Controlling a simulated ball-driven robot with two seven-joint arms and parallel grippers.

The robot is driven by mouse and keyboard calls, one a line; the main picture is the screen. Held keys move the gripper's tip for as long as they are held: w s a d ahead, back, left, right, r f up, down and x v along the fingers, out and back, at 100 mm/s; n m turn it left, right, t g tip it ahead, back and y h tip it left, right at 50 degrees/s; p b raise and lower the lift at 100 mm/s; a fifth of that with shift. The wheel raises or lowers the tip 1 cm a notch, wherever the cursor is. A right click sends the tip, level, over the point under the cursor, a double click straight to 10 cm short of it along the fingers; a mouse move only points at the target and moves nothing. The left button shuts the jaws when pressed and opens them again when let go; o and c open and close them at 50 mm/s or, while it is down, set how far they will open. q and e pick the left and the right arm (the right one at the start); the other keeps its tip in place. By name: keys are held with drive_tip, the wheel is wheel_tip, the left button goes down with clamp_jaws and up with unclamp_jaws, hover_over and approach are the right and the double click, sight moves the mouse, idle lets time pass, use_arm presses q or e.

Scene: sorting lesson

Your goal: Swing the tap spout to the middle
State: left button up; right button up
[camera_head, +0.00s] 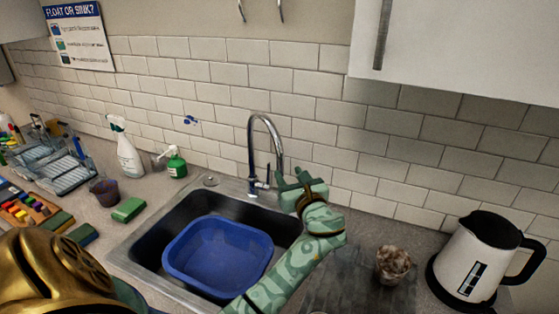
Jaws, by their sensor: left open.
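The chrome tap (252,165) stands at the back rim of the sink (150,229). Its arched spout (277,140) bends over to the right, and its lower end comes down behind my left gripper. My left gripper (291,180) is green and open, close beside the lower end of the spout. I cannot tell whether it touches the spout. The left arm reaches up from the bottom edge across the sink's right side. My right gripper is not in view.
A blue basin (218,252) sits in the sink. A kettle (478,262) and a soiled cup (391,265) stand at the right. A spray bottle (127,150), a green soap bottle (176,163), a sponge (128,210) and a dish rack (52,165) are at the left.

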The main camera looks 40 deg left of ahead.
sight(282, 165)
use_arm(q)
drive_tip(key=x, duration=0.9)
drive_tip(key=shift+f, duration=0.1)
drive_tip(key=shift+s, duration=0.1)
clamp_jaws()
